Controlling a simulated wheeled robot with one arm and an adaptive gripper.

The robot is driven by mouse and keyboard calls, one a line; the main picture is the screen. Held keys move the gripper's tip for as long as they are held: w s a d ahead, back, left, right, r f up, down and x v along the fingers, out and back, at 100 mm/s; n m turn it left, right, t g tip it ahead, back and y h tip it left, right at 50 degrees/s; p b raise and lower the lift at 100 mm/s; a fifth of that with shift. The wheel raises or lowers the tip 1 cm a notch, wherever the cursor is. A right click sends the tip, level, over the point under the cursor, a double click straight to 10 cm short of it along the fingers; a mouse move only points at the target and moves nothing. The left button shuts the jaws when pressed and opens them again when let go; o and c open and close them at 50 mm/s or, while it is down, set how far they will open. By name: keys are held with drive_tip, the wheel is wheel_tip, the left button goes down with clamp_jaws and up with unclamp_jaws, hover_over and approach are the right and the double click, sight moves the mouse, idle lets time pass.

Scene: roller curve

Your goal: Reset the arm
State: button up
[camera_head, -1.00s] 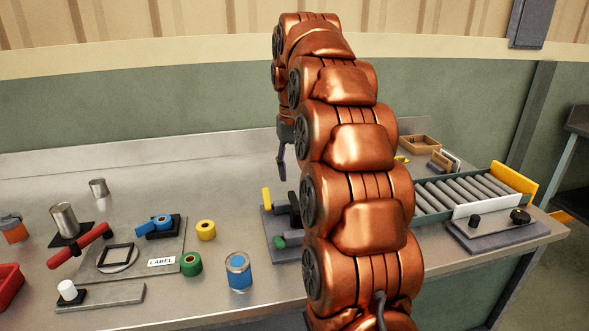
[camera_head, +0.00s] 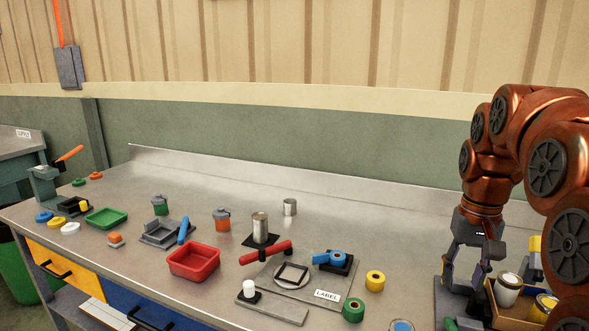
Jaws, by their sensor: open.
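My copper-coloured arm (camera_head: 545,150) comes in from the right edge and bends down over the bench. My gripper (camera_head: 465,283) points down at the lower right, its dark fingers spread apart with nothing seen between them. It is close to the left side of a wooden box (camera_head: 512,322) that holds a silver can (camera_head: 507,290) and a yellow can (camera_head: 543,307). I cannot tell whether a finger touches the box. The arm hides part of the bench's right side.
The steel bench (camera_head: 345,225) is bare along its back. A red tray (camera_head: 194,261), a labelled plate with a red-handled tool (camera_head: 265,252), a yellow roll (camera_head: 375,281) and a green roll (camera_head: 353,310) lie left of my gripper. A green tray (camera_head: 106,218) sits farther left.

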drive_tip(key=s+a+f+n+p, duration=0.1)
drive_tip(key=s+a, duration=0.3)
drive_tip(key=s, duration=0.4)
drive_tip(key=s+a+f+n+p, duration=0.1)
drive_tip(key=s+a+f+p, duration=0.2)
drive_tip(key=s, duration=0.5)
drive_tip(key=s+a+f+n+g+p, duration=0.1)
drive_tip(key=s+a+f, duration=0.3)
drive_tip(key=s, duration=0.4)
drive_tip(key=shift+s+a+p, duration=0.4)
drive_tip(key=shift+a, duration=0.45)
